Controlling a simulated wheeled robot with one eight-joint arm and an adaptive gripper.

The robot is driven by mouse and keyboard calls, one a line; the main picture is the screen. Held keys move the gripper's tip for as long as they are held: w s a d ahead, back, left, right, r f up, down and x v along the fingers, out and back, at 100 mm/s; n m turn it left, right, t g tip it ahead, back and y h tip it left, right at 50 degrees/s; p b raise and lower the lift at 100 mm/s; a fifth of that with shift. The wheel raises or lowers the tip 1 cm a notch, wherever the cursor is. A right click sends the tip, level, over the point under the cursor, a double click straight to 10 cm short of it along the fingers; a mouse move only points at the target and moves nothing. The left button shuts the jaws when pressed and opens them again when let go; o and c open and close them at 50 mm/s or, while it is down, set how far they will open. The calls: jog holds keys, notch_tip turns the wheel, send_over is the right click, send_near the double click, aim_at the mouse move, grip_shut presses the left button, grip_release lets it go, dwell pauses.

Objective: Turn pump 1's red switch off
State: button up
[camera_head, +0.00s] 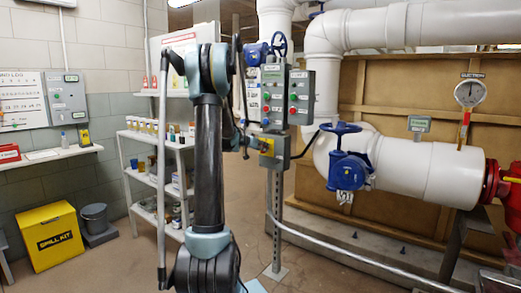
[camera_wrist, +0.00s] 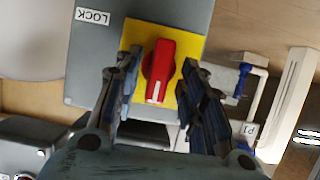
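The red switch (camera_wrist: 158,72) is a rotary knob on a yellow plate (camera_wrist: 186,45), fixed to a grey box (camera_wrist: 90,55) in the wrist view. A pale mark shows on the knob's lower end, and the knob stands nearly along the picture's vertical, slightly tilted. My gripper (camera_wrist: 160,64) is open, with one finger on each side of the knob; gaps show between fingers and knob.
White pipes (camera_head: 420,165) with a blue valve wheel (camera_head: 341,128) stand right of the post. A shelf (camera_head: 150,170) and yellow spill kit (camera_head: 52,238) are left.

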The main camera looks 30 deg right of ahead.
grip_shut()
jog(key=shift+w, duration=0.1)
dwell(0.3)
jog(key=shift+w+a+f+n+g+h, duration=0.2)
jog(key=shift+n+g+h, duration=0.7)
jog(key=shift+n, duration=1.35)
jog(key=shift+w+a+f+n+g+h, duration=0.1)
jog(key=shift+w+f+n+g+h, duration=0.2)
jog(key=shift+n+g+h, duration=1.25)
jog(key=shift+w+a+f+n+g+h, duration=0.15)
jog(key=shift+w+f+n+h, duration=0.15)
jog(key=shift+n, duration=2.6)
jog(key=shift+s, duration=0.1)
